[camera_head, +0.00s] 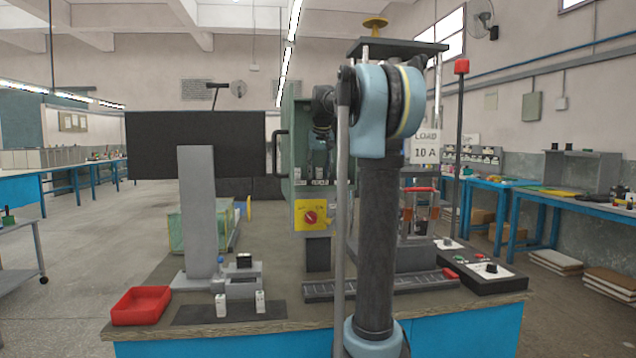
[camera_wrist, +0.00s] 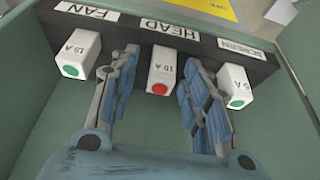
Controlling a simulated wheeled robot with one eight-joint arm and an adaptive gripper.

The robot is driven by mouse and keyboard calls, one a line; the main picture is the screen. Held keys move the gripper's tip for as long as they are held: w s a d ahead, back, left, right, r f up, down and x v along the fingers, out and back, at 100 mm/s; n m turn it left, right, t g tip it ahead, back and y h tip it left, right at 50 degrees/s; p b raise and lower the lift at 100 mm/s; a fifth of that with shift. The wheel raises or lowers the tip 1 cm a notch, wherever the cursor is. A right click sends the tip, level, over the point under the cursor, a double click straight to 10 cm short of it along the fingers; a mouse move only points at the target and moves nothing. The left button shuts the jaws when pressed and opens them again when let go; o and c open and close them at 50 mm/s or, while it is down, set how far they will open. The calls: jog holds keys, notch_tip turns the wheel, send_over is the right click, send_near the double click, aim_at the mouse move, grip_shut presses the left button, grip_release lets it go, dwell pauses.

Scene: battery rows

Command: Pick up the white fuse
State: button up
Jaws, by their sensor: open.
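In the wrist view three white fuses sit in a dark labelled strip. The middle fuse (camera_wrist: 161,72), marked 10 A with a red dot, is under HEAD. The left fuse (camera_wrist: 78,53), marked 15 A with a green dot, is under FAN. The right fuse (camera_wrist: 232,86), marked 5 A with a green dot, is under SCREEN. My gripper (camera_wrist: 161,58) is open, its fingers on either side of the middle fuse in the picture, with gaps visible. I cannot tell how deep they reach. Two more white fuses (camera_head: 221,305) (camera_head: 260,302) stand on a dark mat in the head view.
The strip is inside a green cabinet (camera_head: 287,150), whose walls stand close around my gripper. A yellow plate with a red switch (camera_head: 310,217) is below. A red tray (camera_head: 141,306) lies at the bench's left front. A 10 A sign (camera_head: 425,148) hangs right.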

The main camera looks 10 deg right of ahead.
grip_shut()
jog(key=shift+r, duration=0.1)
